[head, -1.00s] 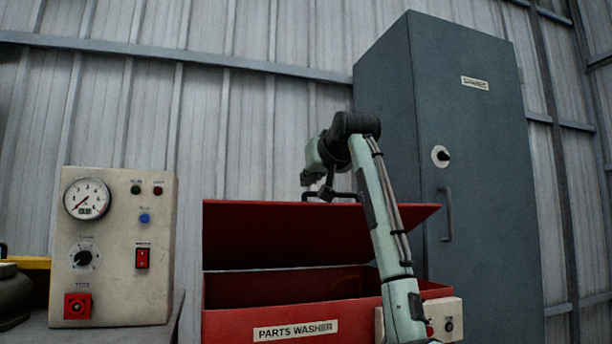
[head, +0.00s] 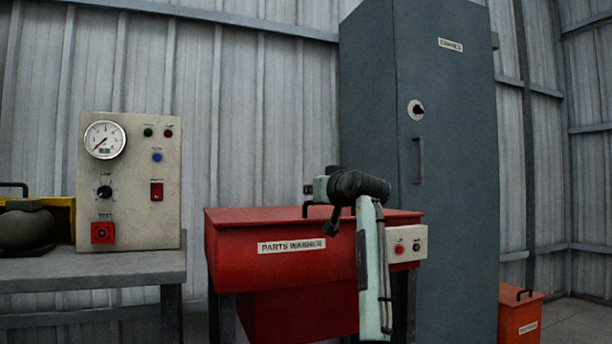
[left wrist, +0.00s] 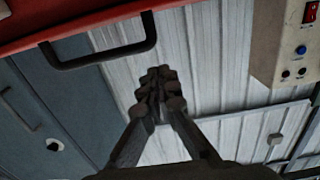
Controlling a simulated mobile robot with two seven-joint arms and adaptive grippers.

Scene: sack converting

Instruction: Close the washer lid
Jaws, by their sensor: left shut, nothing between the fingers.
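The red parts washer (head: 290,262) stands in the middle of the head view. Its red lid (head: 255,216) lies down flat over the tub, and no opening shows. A black bar handle (head: 306,206) sits at the lid's front and shows clearly in the left wrist view (left wrist: 100,57), on the red edge (left wrist: 70,22). My left gripper (head: 333,220) is beside the handle in the head view, partly hidden by my own wrist. In the left wrist view, the left gripper (left wrist: 158,85) is shut and empty, its fingers apart from the handle. My right gripper is out of view.
A tall grey-blue cabinet (head: 445,170) stands right behind the washer. A bench (head: 100,268) at left holds a control panel box (head: 130,185) with a gauge. A red bin (head: 520,315) stands on the floor at right.

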